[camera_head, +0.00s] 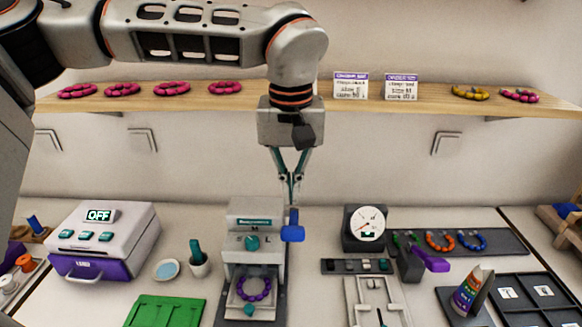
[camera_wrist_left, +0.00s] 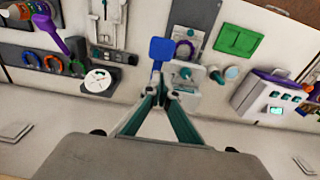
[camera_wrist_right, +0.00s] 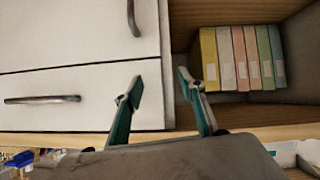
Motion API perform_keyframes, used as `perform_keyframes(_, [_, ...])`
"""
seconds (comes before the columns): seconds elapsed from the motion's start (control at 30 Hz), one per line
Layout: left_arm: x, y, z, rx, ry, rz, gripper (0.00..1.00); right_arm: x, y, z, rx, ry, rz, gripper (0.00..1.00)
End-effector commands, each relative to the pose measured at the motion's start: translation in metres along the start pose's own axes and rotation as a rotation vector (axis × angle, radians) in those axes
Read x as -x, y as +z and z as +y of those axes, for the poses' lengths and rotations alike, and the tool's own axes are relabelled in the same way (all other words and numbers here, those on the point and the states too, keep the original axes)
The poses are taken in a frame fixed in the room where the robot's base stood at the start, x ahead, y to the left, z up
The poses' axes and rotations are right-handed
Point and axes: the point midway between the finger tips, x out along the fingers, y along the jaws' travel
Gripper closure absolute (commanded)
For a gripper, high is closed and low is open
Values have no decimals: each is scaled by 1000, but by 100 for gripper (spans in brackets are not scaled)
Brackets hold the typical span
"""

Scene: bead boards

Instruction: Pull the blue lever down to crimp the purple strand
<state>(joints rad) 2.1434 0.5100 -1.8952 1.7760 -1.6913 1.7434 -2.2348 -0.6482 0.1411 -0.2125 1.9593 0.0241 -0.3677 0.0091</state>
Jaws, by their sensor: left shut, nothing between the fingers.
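The blue lever (camera_head: 292,229) stands up on the right side of the grey crimping press (camera_head: 255,211). The purple strand (camera_head: 254,288) lies as a ring in the lower part of the press. My left gripper (camera_head: 291,196) points down just above the lever, with its fingertips together and empty. In the left wrist view the fingertips (camera_wrist_left: 159,92) are close to the lever's blue paddle (camera_wrist_left: 161,50); I cannot tell whether they touch it. My right gripper (camera_wrist_right: 157,84) is open and empty, in front of a cabinet, away from the press.
An oven-like box reading OFF (camera_head: 103,237) and a green tray (camera_head: 165,311) stand left of the press. A dial gauge (camera_head: 369,223) and a purple-handled tool (camera_head: 430,261) are to its right. A wooden shelf (camera_head: 300,107) with several bead rings runs behind my left arm.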

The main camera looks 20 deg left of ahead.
Motion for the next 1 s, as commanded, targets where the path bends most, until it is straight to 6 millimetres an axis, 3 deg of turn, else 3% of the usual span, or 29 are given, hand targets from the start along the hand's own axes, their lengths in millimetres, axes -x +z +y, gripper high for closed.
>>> perform_keyframes(0.1, [-17,10,0,-3,-2,-3,100,0,-1,0,0,0,2,60])
perform_keyframes(0.3, [-32,20,0,0,-1,-2,100,0,-3,0,-1,1,5,60])
perform_keyframes(0.77, [-36,23,0,0,0,0,100,0,-3,0,-2,1,5,60])
perform_keyframes(1.0, [-46,29,0,-3,0,41,100,-7,10,-2,-3,0,2,60])
